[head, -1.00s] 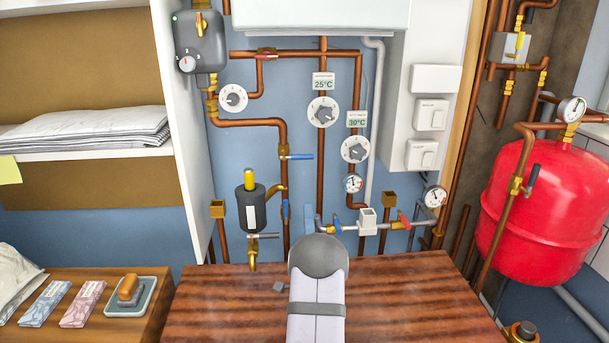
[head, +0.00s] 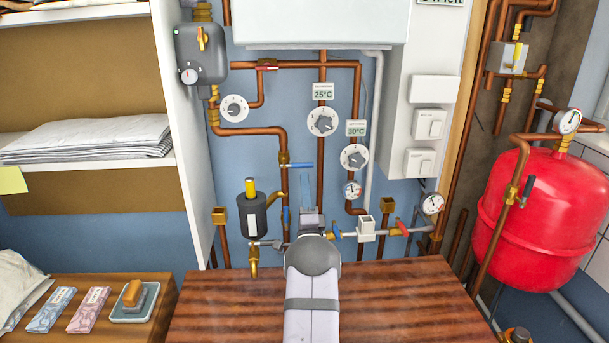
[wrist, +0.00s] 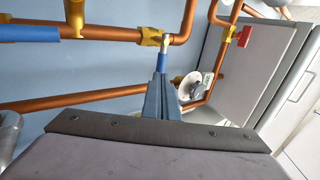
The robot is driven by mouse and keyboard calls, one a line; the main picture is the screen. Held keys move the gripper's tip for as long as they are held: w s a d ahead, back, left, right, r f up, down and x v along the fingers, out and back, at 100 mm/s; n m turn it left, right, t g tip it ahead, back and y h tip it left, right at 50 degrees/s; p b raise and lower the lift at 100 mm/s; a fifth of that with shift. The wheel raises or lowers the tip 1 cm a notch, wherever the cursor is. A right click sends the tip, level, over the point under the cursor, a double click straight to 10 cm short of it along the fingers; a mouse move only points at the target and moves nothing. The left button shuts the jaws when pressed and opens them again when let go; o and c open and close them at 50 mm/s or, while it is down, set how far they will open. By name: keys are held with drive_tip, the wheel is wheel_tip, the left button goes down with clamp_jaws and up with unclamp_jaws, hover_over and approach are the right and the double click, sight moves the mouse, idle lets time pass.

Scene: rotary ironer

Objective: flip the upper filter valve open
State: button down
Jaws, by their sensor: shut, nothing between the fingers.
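The upper filter valve is a brass valve with a blue lever (head: 300,165) on the copper pipe above and right of the dark filter (head: 252,215) with its yellow cap. The lever sticks out sideways, across the pipe. In the wrist view, the picture is turned and the lever (wrist: 162,62) points towards my fingers from its brass body (wrist: 152,38). My gripper (head: 311,208) is shut and empty, its fingers below the lever's free end. In the wrist view, my fingertips (wrist: 160,84) appear close to the lever tip; whether they touch it I cannot tell.
A second blue lever (head: 285,215) lies along the same pipe lower down, beside the filter. A blue-handled valve (head: 336,230) and a red-handled valve (head: 402,228) sit to the right. Dials (head: 322,121) and pipes stand behind. The wooden top (head: 220,300) is clear.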

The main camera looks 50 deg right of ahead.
sight(306, 163)
drive_tip(key=shift+x, duration=0.9)
drive_tip(key=shift+s+d+r+n+t+y+b, duration=0.15)
drive_tip(key=shift+n+t+y+b, duration=0.15)
drive_tip(key=shift+n, duration=0.3)
drive_tip(key=shift+w+a+r+n+t+y+b, duration=0.1)
drive_tip(key=shift+r+n+t+y+b, duration=0.1)
drive_tip(key=shift+n+t+y, duration=0.3)
wheel_tip(306, 163, up, 4)
drive_tip(key=n+y, duration=0.2)
drive_tip(key=n, duration=0.2)
drive_tip(key=n+t+y+b, duration=0.1)
drive_tip(key=n+y, duration=0.2)
drive_tip(key=n, duration=0.1)
drive_tip(key=n+t+y+b, duration=0.1)
drive_tip(key=n+y, duration=0.1)
drive_tip(key=n, duration=0.2)
drive_tip(key=shift+r+y, duration=0.1)
drive_tip(key=shift+y, duration=0.3)
drive_tip(key=shift+w+a+r+n+g+y+p, duration=0.4)
drive_tip(key=shift+r+n+g+y+p, duration=0.3)
drive_tip(key=shift+n+p, duration=1)
drive_tip(key=shift+w+a+r+n+g+y+p, duration=0.5)
drive_tip(key=shift+n+y+p, duration=0.4)
drive_tip(key=shift+n+p, duration=0.75)
drive_tip(key=shift+w+a+r+n+g+y+p, duration=0.4)
drive_tip(key=shift+n+g+y+p, duration=0.35)
drive_tip(key=shift+n+p, duration=0.9)
drive_tip(key=shift+d+n+b, duration=0.1)
drive_tip(key=shift+n+b, duration=0.3)
